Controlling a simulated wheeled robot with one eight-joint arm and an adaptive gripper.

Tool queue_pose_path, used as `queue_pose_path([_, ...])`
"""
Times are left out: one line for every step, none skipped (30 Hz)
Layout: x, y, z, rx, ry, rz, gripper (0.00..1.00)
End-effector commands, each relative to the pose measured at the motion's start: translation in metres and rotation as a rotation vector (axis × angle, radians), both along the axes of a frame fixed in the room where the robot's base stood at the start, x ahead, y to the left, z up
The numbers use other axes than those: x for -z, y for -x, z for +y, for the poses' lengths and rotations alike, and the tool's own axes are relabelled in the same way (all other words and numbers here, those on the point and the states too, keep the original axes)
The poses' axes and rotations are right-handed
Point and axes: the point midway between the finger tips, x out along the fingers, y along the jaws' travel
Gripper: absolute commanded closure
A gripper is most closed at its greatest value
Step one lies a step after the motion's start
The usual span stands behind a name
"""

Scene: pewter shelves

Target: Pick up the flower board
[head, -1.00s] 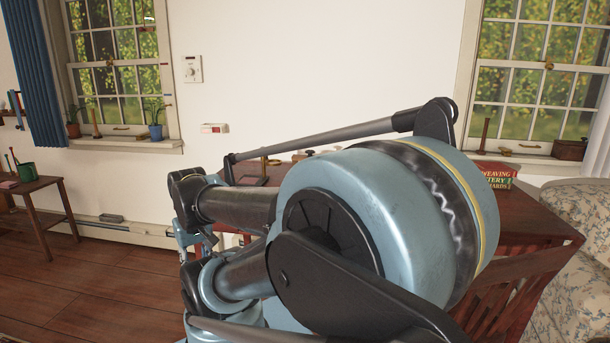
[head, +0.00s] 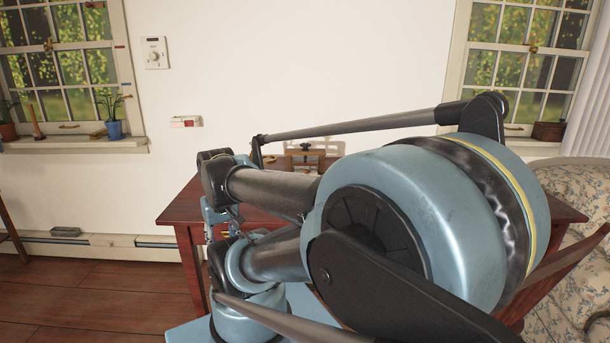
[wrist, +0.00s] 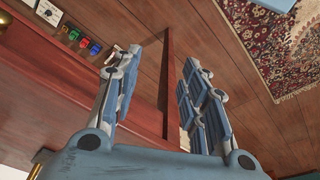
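I cannot make out a flower board in either view. My gripper (wrist: 162,62) is open in the wrist view, with its two blue-grey fingers apart and nothing between them. Below it show a reddish wooden surface with a raised edge (wrist: 168,85) and the plank floor. Small things lie at the upper left of the wrist view: a white card with a dark spot (wrist: 48,11) and small blue, green and red pieces (wrist: 84,42). My arm covers much of the table in the head view.
A dark red wooden table (head: 183,212) stands against the white wall, with a brown wooden item (head: 304,158) on it. A floral sofa (head: 582,200) is at the right. A patterned rug (wrist: 262,45) lies on the floor. The floor at the head view's lower left (head: 90,285) is clear.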

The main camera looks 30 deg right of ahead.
Motion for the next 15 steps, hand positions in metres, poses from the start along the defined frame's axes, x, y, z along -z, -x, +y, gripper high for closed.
queue_pose_path([-0.003,0.005,-0.001,0.010,-0.001,-0.004,0.57])
queue_pose_path([-0.006,0.004,-0.002,0.021,-0.002,-0.003,0.57])
queue_pose_path([-0.011,0.001,-0.004,0.042,-0.004,-0.001,0.57])
queue_pose_path([-0.016,-0.003,-0.005,0.062,-0.007,0.001,0.57])
queue_pose_path([-0.021,-0.007,-0.007,0.085,-0.009,0.004,0.57])
queue_pose_path([-0.030,-0.014,-0.012,0.123,-0.013,0.008,0.57])
queue_pose_path([-0.037,-0.020,-0.016,0.156,-0.016,0.010,0.57])
queue_pose_path([-0.045,-0.026,-0.019,0.192,-0.020,0.013,0.57])
queue_pose_path([-0.056,-0.034,-0.025,0.244,-0.026,0.019,0.57])
queue_pose_path([-0.065,-0.041,-0.030,0.283,-0.030,0.023,0.57])
queue_pose_path([-0.073,-0.048,-0.035,0.324,-0.035,0.027,0.57])
queue_pose_path([-0.083,-0.057,-0.042,0.379,-0.040,0.031,0.57])
queue_pose_path([-0.091,-0.064,-0.047,0.420,-0.045,0.035,0.57])
queue_pose_path([-0.099,-0.071,-0.053,0.461,-0.048,0.037,0.57])
queue_pose_path([-0.108,-0.080,-0.061,0.515,-0.054,0.042,0.57])
